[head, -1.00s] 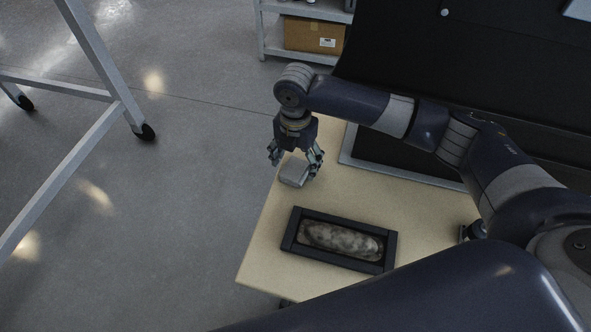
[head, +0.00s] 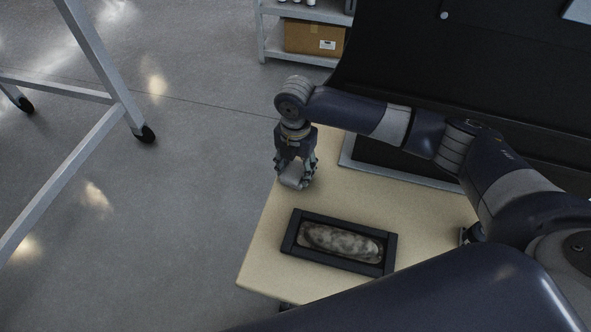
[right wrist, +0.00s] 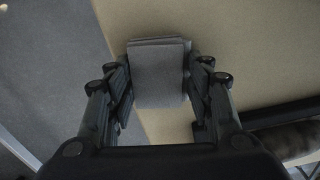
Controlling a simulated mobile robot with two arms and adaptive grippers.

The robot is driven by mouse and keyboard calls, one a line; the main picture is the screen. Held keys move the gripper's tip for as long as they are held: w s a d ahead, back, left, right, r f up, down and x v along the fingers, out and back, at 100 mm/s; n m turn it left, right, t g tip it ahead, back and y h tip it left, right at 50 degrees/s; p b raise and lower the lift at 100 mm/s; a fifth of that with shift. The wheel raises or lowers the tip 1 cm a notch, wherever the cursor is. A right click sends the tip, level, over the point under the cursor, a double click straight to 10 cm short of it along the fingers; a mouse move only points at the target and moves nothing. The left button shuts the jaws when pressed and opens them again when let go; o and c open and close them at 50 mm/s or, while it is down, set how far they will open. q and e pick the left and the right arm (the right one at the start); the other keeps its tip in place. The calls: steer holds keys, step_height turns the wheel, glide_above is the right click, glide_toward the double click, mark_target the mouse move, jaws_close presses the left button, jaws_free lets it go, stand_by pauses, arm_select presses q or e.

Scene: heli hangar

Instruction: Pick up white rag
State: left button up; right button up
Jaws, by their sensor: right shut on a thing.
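The white rag (head: 292,181) looks like a small folded grey-white block. It sits near the left edge of the light wooden table (head: 262,255). My right gripper (head: 295,179) points down over it with its fingers closed on two sides of it. In the right wrist view the rag (right wrist: 158,75) lies between the fingers of the right gripper (right wrist: 160,90). Part of the rag is hidden by the fingers in the head view. Whether it is off the table is not clear. My left gripper is not in view.
A dark tray (head: 290,232) holding a long mottled grey object (head: 341,241) lies on the table, nearer than the rag. A dark panel with a grey frame (head: 400,172) is at the back. A shelf with a cardboard box (head: 314,36) stands beyond.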

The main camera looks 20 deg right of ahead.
mark_target(295, 170)
steer(key=shift+r, duration=0.5)
step_height(295, 170, up, 2)
steer(key=shift+w+r, duration=0.1)
steer(key=shift+r, duration=0.1)
steer(key=s+d, duration=0.3)
steer(key=s, duration=0.1)
steer(key=s+d+r, duration=0.1)
steer(key=s+d, duration=0.2)
steer(key=s, duration=0.1)
steer(key=s+d, duration=0.3)
steer(key=s, duration=0.1)
steer(key=shift+s+d+r+b, duration=0.25)
steer(key=shift+s+d+b, duration=0.15)
